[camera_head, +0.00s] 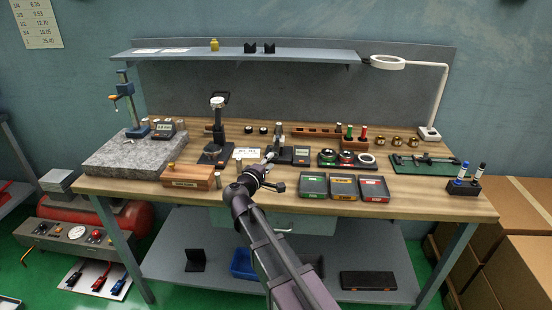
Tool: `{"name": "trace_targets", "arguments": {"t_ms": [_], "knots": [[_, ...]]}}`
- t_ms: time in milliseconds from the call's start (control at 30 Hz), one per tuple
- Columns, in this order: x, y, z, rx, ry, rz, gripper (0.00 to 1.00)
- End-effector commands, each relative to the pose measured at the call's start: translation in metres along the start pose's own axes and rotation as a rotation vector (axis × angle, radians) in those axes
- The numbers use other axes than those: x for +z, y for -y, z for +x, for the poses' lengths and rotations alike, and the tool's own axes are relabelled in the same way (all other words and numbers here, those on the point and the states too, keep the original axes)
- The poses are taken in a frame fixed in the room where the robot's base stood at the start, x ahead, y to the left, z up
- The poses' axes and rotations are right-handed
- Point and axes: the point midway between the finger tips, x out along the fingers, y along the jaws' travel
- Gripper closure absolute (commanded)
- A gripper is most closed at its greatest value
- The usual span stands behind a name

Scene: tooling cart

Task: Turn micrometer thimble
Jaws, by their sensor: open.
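What looks like a micrometer (219,99), with a dark curved frame and a pale cylindrical part, sits on top of a black stand (215,150) at the bench's left middle. It is too small for me to pick out the thimble clearly. My gripper (270,157) is over the middle of the bench, to the right of and lower in the picture than the micrometer, and apart from it. It points away from the camera at a small upright gauge stand (279,138). My gripper is open with nothing visible in it; its fingertips are small and partly hidden by my wrist.
A granite plate (112,160) with a blue height stand (128,100) is at left. A shelf (300,56) runs above; a ring lamp (388,62) stands at right.

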Motion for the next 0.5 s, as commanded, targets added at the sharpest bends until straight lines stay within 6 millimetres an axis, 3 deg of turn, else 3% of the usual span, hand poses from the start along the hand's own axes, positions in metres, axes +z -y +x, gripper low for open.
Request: {"name": "trace_targets", "arguments": {"t_ms": [200,500], "knots": [[0.000,0.000,0.025,0.000,0.001,0.000,0.58],[0.001,0.000,0.033,0.000,0.002,0.000,0.58]]}}
